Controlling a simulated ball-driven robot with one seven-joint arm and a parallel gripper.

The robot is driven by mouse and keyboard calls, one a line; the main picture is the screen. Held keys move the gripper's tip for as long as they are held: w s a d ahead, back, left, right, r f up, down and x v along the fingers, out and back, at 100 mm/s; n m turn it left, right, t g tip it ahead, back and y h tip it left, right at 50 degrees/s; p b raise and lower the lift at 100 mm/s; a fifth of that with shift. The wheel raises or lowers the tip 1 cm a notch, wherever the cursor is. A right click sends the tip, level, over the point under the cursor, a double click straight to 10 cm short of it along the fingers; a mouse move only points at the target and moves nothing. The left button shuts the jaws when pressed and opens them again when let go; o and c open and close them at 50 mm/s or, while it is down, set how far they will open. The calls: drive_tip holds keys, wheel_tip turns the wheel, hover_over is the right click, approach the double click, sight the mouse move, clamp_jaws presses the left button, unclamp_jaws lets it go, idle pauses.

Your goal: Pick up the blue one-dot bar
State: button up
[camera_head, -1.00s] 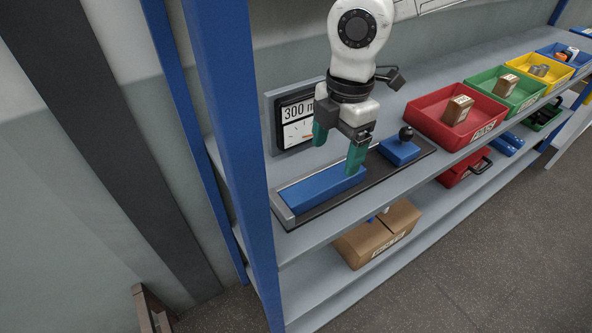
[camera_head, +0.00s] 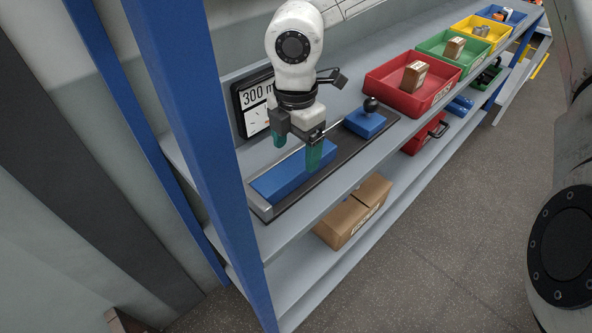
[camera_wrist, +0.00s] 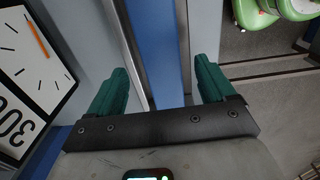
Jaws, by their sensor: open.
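A long blue bar (camera_head: 282,180) lies in a dark shallow tray (camera_head: 345,153) on the upper shelf. No dots can be made out on it. My gripper (camera_head: 296,155) is open, pointing down with green fingers over the bar, one finger on the far side and one in front of its near side. In the wrist view a blue strip, seemingly the bar (camera_wrist: 160,45), runs between the open fingers (camera_wrist: 161,72). Whether the fingers touch it I cannot tell. A shorter blue block with a black ball knob (camera_head: 365,123) lies at the tray's right end.
A framed "300" gauge sign (camera_head: 256,105) stands close behind the bar, and also shows in the wrist view (camera_wrist: 25,85). A blue shelf post (camera_head: 195,120) stands left. Red (camera_head: 385,95), green (camera_head: 430,52) and yellow bins stand right. A cardboard box (camera_head: 352,215) sits below.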

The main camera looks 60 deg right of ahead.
sight(296, 163)
wheel_tip(296, 163, down, 3)
drive_tip(key=shift+f+b, duration=0.2)
drive_tip(key=shift+b, duration=0.2)
drive_tip(key=shift+r, duration=0.15)
drive_tip(key=c, duration=1.4)
